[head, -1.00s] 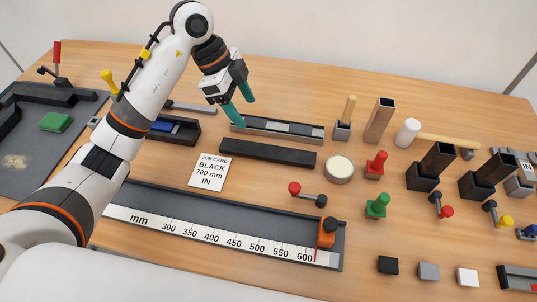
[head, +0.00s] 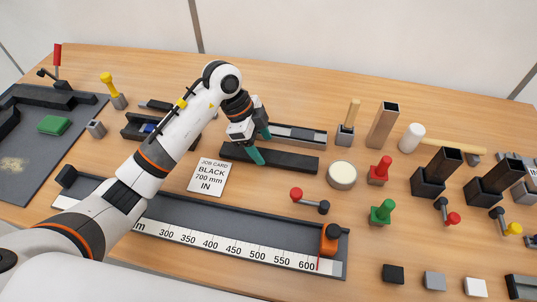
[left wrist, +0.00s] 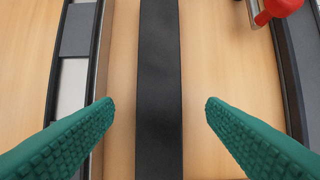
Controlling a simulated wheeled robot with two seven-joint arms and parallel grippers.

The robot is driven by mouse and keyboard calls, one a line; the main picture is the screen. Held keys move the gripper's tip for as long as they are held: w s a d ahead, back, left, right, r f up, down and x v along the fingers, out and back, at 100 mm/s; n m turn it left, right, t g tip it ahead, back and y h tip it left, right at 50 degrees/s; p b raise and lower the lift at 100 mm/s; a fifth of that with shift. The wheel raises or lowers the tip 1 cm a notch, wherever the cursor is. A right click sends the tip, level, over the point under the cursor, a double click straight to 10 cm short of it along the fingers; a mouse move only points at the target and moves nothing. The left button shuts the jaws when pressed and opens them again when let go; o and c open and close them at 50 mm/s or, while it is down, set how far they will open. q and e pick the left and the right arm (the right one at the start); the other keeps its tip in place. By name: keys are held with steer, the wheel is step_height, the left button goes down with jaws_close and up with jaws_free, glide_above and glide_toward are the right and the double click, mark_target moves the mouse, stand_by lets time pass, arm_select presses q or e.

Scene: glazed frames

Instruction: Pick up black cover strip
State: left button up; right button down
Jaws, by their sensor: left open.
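The black cover strip (head: 290,161) is a long dark bar lying flat on the wooden table, behind the measuring rail. In the left wrist view the strip (left wrist: 160,80) runs up the middle of the picture, between my two green fingers. My left gripper (head: 262,145) is open over the strip's left part, one finger on each side of it. In the left wrist view the open gripper (left wrist: 160,110) holds nothing, with wood showing between each fingertip and the strip. My right gripper is out of view.
A grey-lined tray (head: 322,137) lies close behind the strip. The job card (head: 210,176) reads BLACK 700 mm IN. The measuring rail (head: 250,226) with an orange stop (head: 330,240) lies in front. A red-knobbed lever (head: 297,194) and a round cream disc (head: 342,176) are near.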

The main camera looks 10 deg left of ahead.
mark_target(268, 155)
arm_select(q)
steer(key=x, duration=0.3)
steer(key=shift+d+f, duration=0.1)
steer(key=shift+f, duration=0.05)
steer(key=shift+f+p, duration=0.2)
steer(key=shift+p, duration=0.15)
steer(key=c, duration=1.1)
